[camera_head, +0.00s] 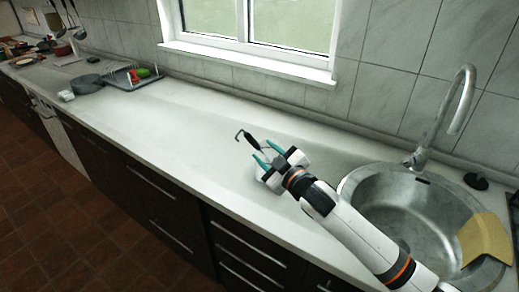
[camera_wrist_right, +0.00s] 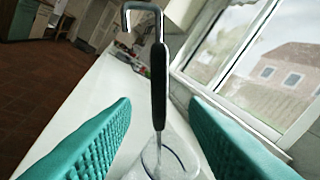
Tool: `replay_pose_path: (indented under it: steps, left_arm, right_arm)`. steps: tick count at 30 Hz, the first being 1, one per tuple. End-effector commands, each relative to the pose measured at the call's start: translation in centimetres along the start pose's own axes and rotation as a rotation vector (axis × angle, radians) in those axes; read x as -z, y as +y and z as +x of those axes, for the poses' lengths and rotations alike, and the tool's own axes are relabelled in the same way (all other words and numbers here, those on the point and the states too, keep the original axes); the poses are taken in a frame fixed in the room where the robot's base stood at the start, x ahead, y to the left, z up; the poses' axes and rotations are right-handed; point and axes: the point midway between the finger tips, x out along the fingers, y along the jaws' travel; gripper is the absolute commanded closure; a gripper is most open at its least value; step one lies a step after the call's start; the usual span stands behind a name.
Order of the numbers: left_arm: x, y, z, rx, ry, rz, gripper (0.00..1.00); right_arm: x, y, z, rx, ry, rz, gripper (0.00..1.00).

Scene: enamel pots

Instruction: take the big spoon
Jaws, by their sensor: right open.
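My left gripper is not in view.
A sink (camera_head: 400,215) with a tall tap (camera_head: 450,110) and a yellow cloth (camera_head: 484,240) is at right. A dish rack (camera_head: 128,80) and dark pot (camera_head: 87,83) stand far left. The window (camera_head: 250,30) is behind. The counter (camera_head: 180,120) between is clear.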

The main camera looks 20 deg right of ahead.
Motion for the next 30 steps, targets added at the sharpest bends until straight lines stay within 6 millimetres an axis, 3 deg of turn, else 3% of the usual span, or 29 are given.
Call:
replay_pose_path:
  steps: [8, 16, 26, 30]
  left_arm:
    - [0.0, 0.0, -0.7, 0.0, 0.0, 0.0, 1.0]
    - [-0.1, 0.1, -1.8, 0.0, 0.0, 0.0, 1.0]
    - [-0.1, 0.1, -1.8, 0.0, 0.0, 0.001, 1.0]
    - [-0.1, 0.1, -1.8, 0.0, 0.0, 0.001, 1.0]
  right_arm:
    - [-0.1, -0.1, 2.1, 0.0, 0.001, 0.001, 0.6]
    - [0.1, 0.0, 5.6, 0.0, 0.001, 0.0, 0.6]
    - [0.2, 0.1, 6.3, -0.001, -0.001, 0.0, 0.6]
    - [0.2, 0.1, 6.3, -0.001, 0.0, 0.0, 0.79]
